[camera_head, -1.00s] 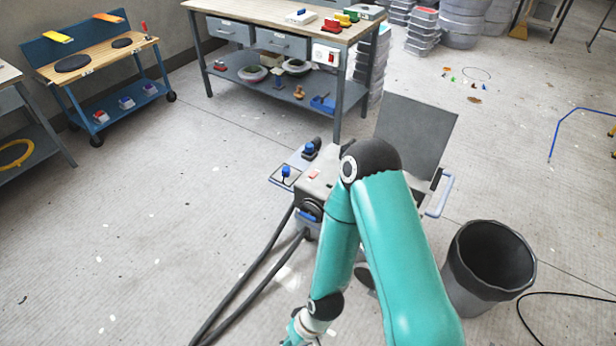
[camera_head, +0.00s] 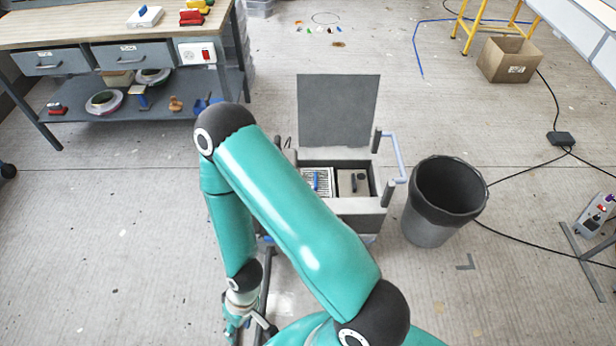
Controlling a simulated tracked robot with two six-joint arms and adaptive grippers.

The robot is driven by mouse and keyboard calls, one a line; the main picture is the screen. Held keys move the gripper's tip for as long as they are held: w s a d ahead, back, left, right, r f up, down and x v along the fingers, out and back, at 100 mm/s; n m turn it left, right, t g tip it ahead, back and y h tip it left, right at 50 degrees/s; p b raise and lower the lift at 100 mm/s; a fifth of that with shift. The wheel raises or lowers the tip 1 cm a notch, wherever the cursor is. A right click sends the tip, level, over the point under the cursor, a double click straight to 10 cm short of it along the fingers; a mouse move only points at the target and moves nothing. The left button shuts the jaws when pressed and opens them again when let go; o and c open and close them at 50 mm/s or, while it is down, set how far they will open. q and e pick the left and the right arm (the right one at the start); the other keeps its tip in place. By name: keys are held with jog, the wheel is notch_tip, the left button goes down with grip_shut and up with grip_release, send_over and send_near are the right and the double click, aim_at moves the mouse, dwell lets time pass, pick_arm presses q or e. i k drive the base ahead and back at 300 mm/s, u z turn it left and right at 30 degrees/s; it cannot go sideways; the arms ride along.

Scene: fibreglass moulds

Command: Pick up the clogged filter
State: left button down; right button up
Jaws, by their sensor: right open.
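A boxy grey machine (camera_head: 358,207) stands on the floor in the middle of the head view, with its dark lid (camera_head: 338,110) raised. In its open top, a pale pleated filter (camera_head: 326,186) with a blue strip on it sits in the left compartment. I cannot tell from the surface whether the filter is clogged. My right gripper (camera_head: 250,328) is open and empty at the bottom, low and to the left of the machine. My right arm hides the machine's left side. My left gripper is out of view.
A dark bin (camera_head: 448,195) stands just right of the machine. A workbench (camera_head: 95,28) is at the upper left, a cardboard box (camera_head: 508,60) at the upper right. Black cables (camera_head: 520,178) cross the floor at the right. Floor between bench and machine is mostly clear.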

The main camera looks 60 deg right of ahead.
aim_at(320, 180)
jog(key=z, duration=0.5)
jog(key=i, duration=1)
jog(key=z, duration=0.9)
jog(key=k, duration=0.7)
jog(key=z, duration=0.2)
jog(key=i, duration=1.3)
jog(key=u, duration=0.1)
